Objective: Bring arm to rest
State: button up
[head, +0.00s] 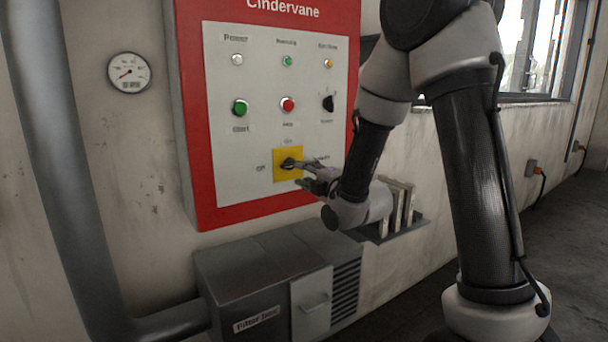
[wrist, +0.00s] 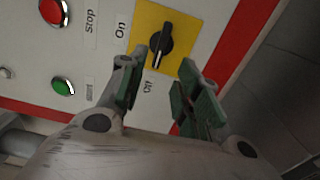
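My gripper (head: 300,172) is in front of the control panel, at the yellow-plated rotary switch. In the wrist view its two green-padded fingers (wrist: 165,64) are spread apart with nothing between the pads. The switch's black knob (wrist: 161,45) lies just beyond the fingertips. Its white mark appears to be toward the Off label. The left fingertip looks very close to the knob; I cannot tell whether it touches. In the head view the knob (head: 288,163) is partly covered by the fingers. My arm reaches in from the right, bent at the elbow.
The red-framed panel (head: 217,150) also carries a green button (head: 240,108), a red button (head: 288,104) and a black selector (head: 328,103). A grey filter box (head: 245,265) stands below. A small shelf (head: 405,226) with upright pieces sits behind my wrist. Open floor lies right.

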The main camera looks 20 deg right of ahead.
jog(key=s+d+f+m+g+h, duration=0.2)
jog(key=s+f+m+g, duration=0.3)
jog(key=f, duration=0.2)
jog(key=s+d+f+m+g+h, duration=0.2)
jog(key=s+d+f+m+g, duration=0.15)
jog(key=f+m, duration=0.35)
jog(key=s+d+r+m+g, duration=0.1)
jog(key=s+d+r+m, duration=0.1)
jog(key=s, duration=0.7)
jog(key=s+d+r+m+g+h, duration=0.1)
jog(key=s+d+r+m+g, duration=0.1)
jog(key=s+r, duration=0.5)
jog(key=s+d+r+m+g, duration=0.1)
jog(key=s+d+r+m, duration=0.3)
jog(key=s, duration=0.7)
jog(key=shift+s+r+m+h, duration=0.3)
jog(key=shift+r+m, duration=0.3)
jog(key=shift+m, duration=0.3)
